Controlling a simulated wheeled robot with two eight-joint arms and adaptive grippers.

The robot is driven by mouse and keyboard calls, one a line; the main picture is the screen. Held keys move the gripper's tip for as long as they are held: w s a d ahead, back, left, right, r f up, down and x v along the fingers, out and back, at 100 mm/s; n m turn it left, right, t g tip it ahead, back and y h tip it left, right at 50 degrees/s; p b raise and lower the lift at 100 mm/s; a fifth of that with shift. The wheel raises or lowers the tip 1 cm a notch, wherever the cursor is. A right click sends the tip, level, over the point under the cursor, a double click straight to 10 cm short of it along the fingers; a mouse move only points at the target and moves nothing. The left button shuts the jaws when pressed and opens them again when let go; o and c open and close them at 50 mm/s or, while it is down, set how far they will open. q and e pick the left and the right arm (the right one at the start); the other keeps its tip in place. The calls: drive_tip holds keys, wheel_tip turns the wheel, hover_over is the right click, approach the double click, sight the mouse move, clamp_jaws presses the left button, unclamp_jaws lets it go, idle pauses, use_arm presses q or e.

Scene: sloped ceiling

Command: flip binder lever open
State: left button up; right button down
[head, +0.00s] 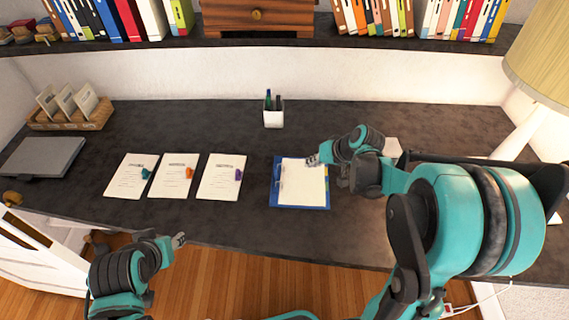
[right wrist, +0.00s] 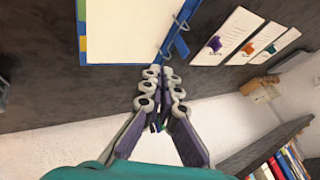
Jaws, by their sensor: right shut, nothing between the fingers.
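The blue binder (head: 300,207) lies open on the dark desk with white paper on it. Its metal ring mechanism (head: 278,176) is along the left side of the paper. In the right wrist view the binder paper (right wrist: 120,30) is at the upper left, with metal rings (right wrist: 181,20) at its edge. A small blue piece (right wrist: 181,47) beside the rings may be the lever; its position is hard to tell. My right gripper (head: 313,160) is shut and empty, above the binder's far edge; its fingertips (right wrist: 160,85) also show close together. My left gripper (head: 180,240) is off the desk's front edge, too small to read.
Three sheets with coloured clips (head: 178,176) lie left of the binder. A pen cup (head: 273,118) stands behind it. A closed laptop (head: 42,157) and card box (head: 70,118) are at the far left, and a lamp (head: 540,65) is at the right.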

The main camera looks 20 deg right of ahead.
drive_tip(key=shift+w+f, duration=0.1)
drive_tip(key=shift+f, duration=0.1)
drive_tip(key=b+x, duration=0.4)
drive_tip(key=x, duration=0.5)
drive_tip(key=shift+f, duration=0.1)
drive_tip(key=a, duration=0.1)
drive_tip(key=w+a, duration=0.1)
drive_tip(key=a+b, duration=0.1)
drive_tip(key=shift+w+f, duration=0.2)
drive_tip(key=shift+f, duration=0.05)
drive_tip(key=shift+w+a+r, duration=0.1)
drive_tip(key=shift+w+a, duration=0.05)
drive_tip(key=shift+a, duration=0.4)
drive_tip(key=shift+a, duration=0.1)
drive_tip(key=shift+w+a+r+h, duration=0.1)
drive_tip(key=shift+a+r+h, duration=0.05)
drive_tip(key=shift+h, duration=0.25)
